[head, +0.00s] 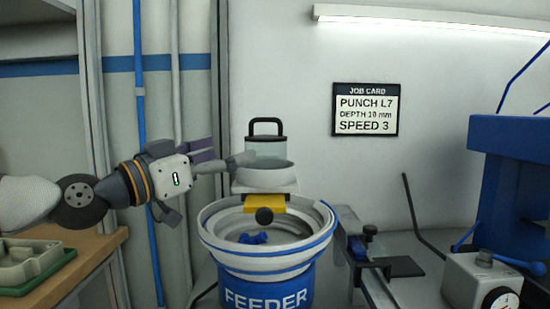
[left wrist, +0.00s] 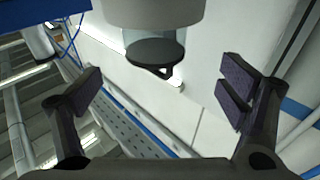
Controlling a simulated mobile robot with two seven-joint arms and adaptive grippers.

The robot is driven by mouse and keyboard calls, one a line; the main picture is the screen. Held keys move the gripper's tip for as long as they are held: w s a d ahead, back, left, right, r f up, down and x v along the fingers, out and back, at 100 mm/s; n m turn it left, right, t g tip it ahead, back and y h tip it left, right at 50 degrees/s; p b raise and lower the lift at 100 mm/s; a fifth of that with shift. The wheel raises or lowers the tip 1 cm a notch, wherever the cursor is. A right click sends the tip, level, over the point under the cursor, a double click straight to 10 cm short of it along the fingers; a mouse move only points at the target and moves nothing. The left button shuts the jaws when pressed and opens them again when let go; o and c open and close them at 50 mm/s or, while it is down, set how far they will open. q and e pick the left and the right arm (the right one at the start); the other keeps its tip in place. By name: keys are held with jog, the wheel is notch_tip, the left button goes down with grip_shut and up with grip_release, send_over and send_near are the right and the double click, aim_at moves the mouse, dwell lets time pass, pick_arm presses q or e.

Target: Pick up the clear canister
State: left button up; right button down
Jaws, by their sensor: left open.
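The clear canister (head: 268,149) has a black lid and a black loop handle. It stands upright in a pale grey holder (head: 265,178) above the feeder, its lower part hidden by the holder. My left gripper (head: 226,153) is open and empty just left of the canister, at about its height. In the left wrist view the canister (left wrist: 153,45) appears upside down, lid lowest, near the top middle. It lies beyond the open purple-padded fingers of my left gripper (left wrist: 162,88), not gripped. My right gripper is not in view.
The white feeder bowl (head: 225,250) below holds blue parts. A yellow block with a black knob (head: 265,204) sits under the holder. A wooden bench with a tray (head: 32,262) is at left, a blue machine (head: 510,170) at right. Pipes run up the wall behind my left arm.

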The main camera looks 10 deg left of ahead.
aim_at(266, 143)
pick_arm(q)
jog(key=x, duration=0.9)
jog(key=shift+d+f, duration=0.3)
jog(key=shift+d, duration=0.1)
jog(key=shift+a+r, duration=0.1)
jog(key=c, duration=1.3)
